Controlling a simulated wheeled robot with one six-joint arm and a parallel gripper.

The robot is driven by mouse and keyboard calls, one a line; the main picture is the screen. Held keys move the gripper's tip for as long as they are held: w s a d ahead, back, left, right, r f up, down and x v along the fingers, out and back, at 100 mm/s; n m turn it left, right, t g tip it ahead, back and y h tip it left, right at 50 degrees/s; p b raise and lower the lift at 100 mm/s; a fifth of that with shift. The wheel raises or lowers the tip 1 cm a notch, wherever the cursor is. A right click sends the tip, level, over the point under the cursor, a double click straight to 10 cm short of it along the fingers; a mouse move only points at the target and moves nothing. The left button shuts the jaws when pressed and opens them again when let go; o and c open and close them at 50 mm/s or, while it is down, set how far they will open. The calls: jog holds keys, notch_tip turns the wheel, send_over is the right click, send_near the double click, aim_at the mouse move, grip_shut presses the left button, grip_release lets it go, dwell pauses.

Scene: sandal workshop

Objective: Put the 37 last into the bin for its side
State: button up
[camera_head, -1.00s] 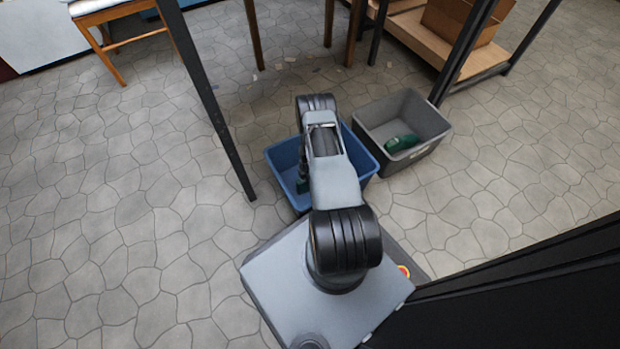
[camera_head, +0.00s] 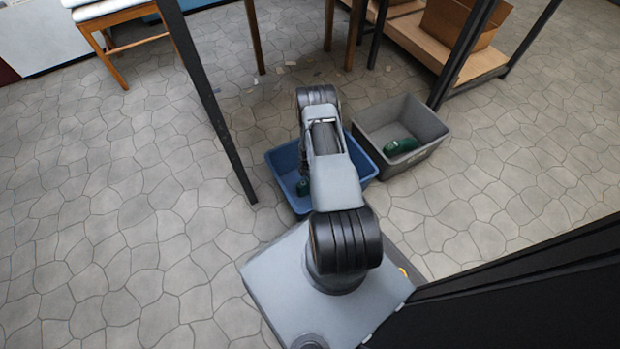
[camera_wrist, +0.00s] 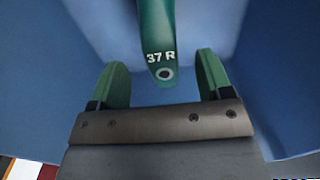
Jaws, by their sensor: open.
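The 37 last is green and marked "37 R" in white, with a dark hole in a pale ring near its end. In the wrist view the last (camera_wrist: 158,32) lies inside the blue bin (camera_wrist: 265,105). My gripper (camera_wrist: 162,75) is open, its two green fingers on either side of the last's near end, with a gap on each side. In the head view the blue bin (camera_head: 361,161) stands on the floor under my arm, and a green piece (camera_head: 303,187) shows in it. My arm hides most of the bin's inside and my gripper there.
A grey bin (camera_head: 436,139) stands to the right of the blue bin and holds another green last (camera_head: 400,146). Dark table legs (camera_head: 215,115) stand close to the left and behind. A wooden shelf (camera_head: 480,62) with a cardboard box is at the back right. The floor at left is clear.

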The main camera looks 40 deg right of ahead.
jog(key=w+a+r+m+p, duration=0.1)
jog(key=a+r+m, duration=0.15)
jog(key=r, duration=0.85)
jog(key=w+a+r+m+t, duration=0.1)
jog(key=w+a+r+m, duration=0.15)
jog(key=r, duration=0.85)
jog(key=w+a+r+m+p, duration=0.1)
jog(key=a+r+m, duration=0.15)
jog(key=r, duration=0.95)
jog(key=s+a+r+m+t, duration=0.1)
jog(key=s+a+r+m, duration=0.3)
jog(key=s+a+r, duration=0.2)
jog(key=s+a+r+m, duration=0.5)
jog(key=s+a+r, duration=0.2)
jog(key=s+r, duration=0.3)
notch_tip(320, 180, up, 2)
jog(key=shift+s+r+t, duration=0.1)
jog(key=shift+s+t, duration=0.25)
jog(key=shift+t, duration=0.05)
